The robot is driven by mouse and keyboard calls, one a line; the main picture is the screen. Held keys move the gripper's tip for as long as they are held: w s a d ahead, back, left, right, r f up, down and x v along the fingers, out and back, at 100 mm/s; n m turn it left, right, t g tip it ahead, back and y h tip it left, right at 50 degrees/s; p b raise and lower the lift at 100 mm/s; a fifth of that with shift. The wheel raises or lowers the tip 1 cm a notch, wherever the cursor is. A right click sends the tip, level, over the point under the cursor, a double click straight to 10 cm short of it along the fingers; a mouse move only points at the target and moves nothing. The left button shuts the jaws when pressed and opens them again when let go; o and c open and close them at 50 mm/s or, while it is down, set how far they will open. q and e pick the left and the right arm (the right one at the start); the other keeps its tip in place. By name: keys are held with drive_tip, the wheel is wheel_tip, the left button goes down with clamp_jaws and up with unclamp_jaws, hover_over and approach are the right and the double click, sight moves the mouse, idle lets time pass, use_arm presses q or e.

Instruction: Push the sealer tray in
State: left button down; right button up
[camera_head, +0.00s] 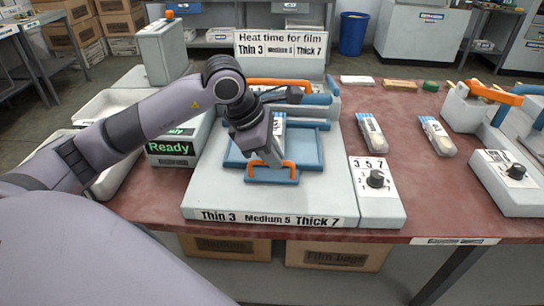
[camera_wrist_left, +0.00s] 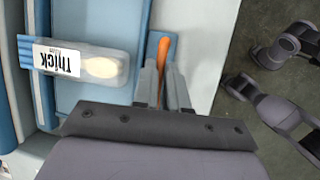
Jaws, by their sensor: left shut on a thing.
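The blue sealer tray (camera_head: 311,150) lies on the white sealer bed (camera_head: 225,190), in front of the sealer's blue bar and raised orange lever. An orange handle (camera_head: 290,168) stands at the tray's front edge. My left gripper (camera_head: 274,161) is shut on this handle; the handle also shows between the fingers in the left wrist view (camera_wrist_left: 162,58). A clear bag with a pale spoon-like end and a label reading "Thick" (camera_wrist_left: 85,62) lies in the tray. In the head view my gripper hides part of the tray and bag. My right gripper is not in view.
A control box with a dial (camera_head: 376,180) stands right of the bed. Two bagged items (camera_head: 372,133) (camera_head: 436,135) lie farther right. A box reading "Ready" (camera_head: 172,148) is left, and a heat-time sign (camera_head: 282,46) stands behind. White trays (camera_head: 112,104) lie at the far left.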

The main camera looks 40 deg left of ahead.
use_arm(q)
drive_tip(key=shift+w+a+r, duration=0.15)
drive_tip(key=shift+w+a, duration=0.05)
drive_tip(key=c, duration=1.2)
unclamp_jaws()
drive_tip(key=shift+o, duration=0.2)
drive_tip(key=v, duration=0.7)
drive_tip(key=shift+d, duration=0.1)
